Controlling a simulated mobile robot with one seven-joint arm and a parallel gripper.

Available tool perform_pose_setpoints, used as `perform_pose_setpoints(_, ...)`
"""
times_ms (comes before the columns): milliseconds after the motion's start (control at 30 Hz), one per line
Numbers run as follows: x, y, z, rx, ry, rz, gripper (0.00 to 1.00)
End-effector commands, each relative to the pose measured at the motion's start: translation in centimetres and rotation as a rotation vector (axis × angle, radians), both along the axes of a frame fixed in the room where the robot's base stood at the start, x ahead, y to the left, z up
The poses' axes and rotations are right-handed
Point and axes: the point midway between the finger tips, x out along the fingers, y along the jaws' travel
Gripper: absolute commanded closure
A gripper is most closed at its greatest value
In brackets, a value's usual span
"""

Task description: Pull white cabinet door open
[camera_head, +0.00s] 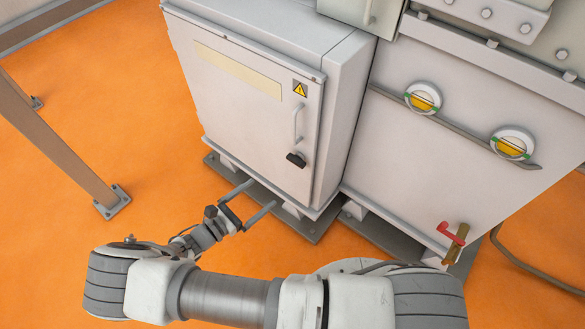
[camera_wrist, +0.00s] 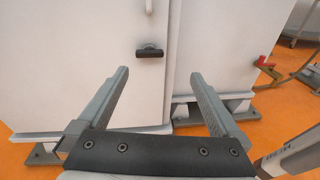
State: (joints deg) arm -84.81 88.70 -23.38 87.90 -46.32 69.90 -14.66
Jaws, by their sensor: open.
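The white cabinet door (camera_head: 245,125) appears closed flush with its cabinet, with a yellowish strip and a yellow warning sign. A pale vertical handle (camera_head: 298,122) is near its right edge, with a black latch (camera_head: 296,160) below it. My gripper (camera_head: 262,193) is open and empty, in front of and below the latch. In the wrist view, the door (camera_wrist: 75,60) fills the left side. The latch (camera_wrist: 150,52) shows just beyond and between the fingertips (camera_wrist: 160,74), apart from them. Only the lower end of the handle (camera_wrist: 149,7) shows at the top edge.
To the right stands a larger grey-white housing (camera_head: 410,165) with two round yellow gauges and a red-handled valve (camera_head: 453,237). A brown post (camera_head: 55,145) stands at left. Dark base rails (camera_head: 315,233) run under the cabinet. Orange floor (camera_head: 130,130) is clear left of it.

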Motion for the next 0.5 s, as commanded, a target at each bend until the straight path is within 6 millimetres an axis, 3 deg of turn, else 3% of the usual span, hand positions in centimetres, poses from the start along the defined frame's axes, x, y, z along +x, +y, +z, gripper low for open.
perform_pose_setpoints(33, -0.2, 0.2, -1.4, -0.036, -0.006, 0.04, 0.0)
perform_pose_setpoints(167, -0.4, 0.6, -2.8, -0.088, -0.016, 0.101, 0.0)
perform_pose_setpoints(367, 0.3, 0.2, -3.2, -0.107, -0.02, 0.123, 0.0)
perform_pose_setpoints(500, 2.2, -1.4, -3.2, -0.107, -0.021, 0.119, 0.0)
